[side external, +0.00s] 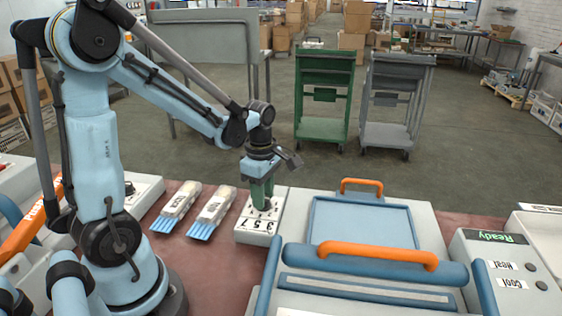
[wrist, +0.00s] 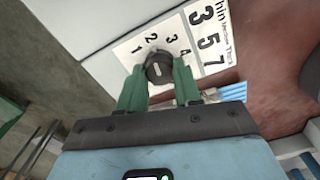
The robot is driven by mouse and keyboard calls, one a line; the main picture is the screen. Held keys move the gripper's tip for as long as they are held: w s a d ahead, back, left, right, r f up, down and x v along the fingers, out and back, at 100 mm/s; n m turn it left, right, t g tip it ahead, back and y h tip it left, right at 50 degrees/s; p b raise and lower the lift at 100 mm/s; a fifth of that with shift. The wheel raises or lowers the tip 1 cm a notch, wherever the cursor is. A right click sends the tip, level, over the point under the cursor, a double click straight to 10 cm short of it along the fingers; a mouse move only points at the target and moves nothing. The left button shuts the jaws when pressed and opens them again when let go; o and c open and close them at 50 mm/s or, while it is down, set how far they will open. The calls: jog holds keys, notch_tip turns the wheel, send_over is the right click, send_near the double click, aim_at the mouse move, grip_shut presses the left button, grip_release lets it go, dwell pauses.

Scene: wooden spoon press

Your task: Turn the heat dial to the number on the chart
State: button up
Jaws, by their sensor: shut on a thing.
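The dark round heat dial (wrist: 158,68) sits on a white box (side external: 258,226) with printed numbers 1, 2, 3 and 4 around it. A small pale mark shows on the dial; I cannot tell exactly which number it points at. The chart (wrist: 209,42) beside it carries large numbers 3, 5 and 7 with small labels, Thin, Medium and Thick. My gripper (wrist: 160,72) has its green fingers on both sides of the dial and is shut on it. In the side view my gripper (side external: 262,203) reaches down onto the box, and the dial is mostly hidden.
Two pale packs with blue ends (side external: 178,208) (side external: 213,211) lie left of the box. A press with blue frame and orange handle (side external: 378,255) stands close on the right. A panel reading Ready (side external: 495,237), with Heat and Cool buttons, is at far right.

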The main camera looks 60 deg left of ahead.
jog(key=m, duration=0.5)
jog(key=shift+m, duration=0.3)
jog(key=m, duration=1.4)
jog(key=shift+m, duration=0.3)
jog(key=m, duration=1.5)
jog(key=shift+m, duration=2.5)
